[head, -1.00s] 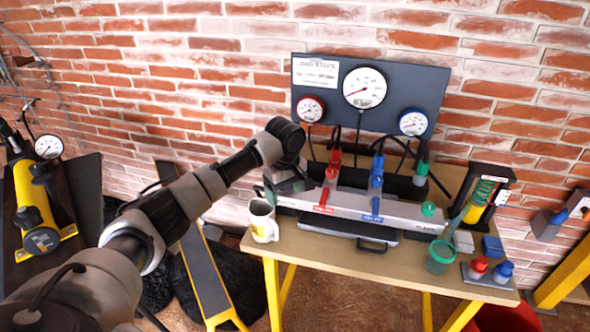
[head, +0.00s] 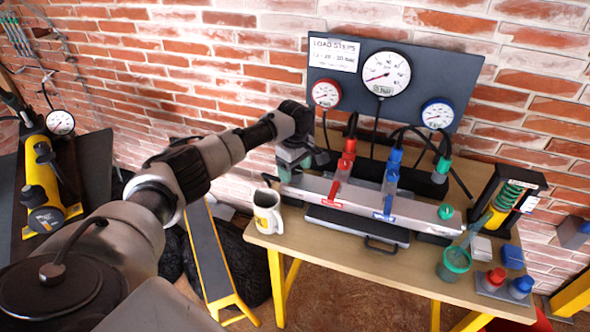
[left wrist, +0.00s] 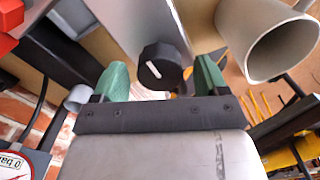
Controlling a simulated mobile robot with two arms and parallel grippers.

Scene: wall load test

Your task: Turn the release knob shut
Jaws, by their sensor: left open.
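The release knob (left wrist: 160,66) is black with a white line and sits at the end of the metal beam (left wrist: 140,22) in the left wrist view. My left gripper (left wrist: 163,76) is open, with one green fingertip on either side of the knob and gaps between. The knob lies slightly ahead of the palm, not gripped. In the head view my left gripper (head: 291,160) is at the beam's left end and hides the knob. The beam (head: 325,193) lies across the bench with red and blue clamps on it. My right gripper is not in view.
A white mug (head: 268,212) stands close to the left gripper; its open rim shows in the left wrist view (left wrist: 282,45). A gauge panel (head: 440,75) stands behind the bench (head: 340,252).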

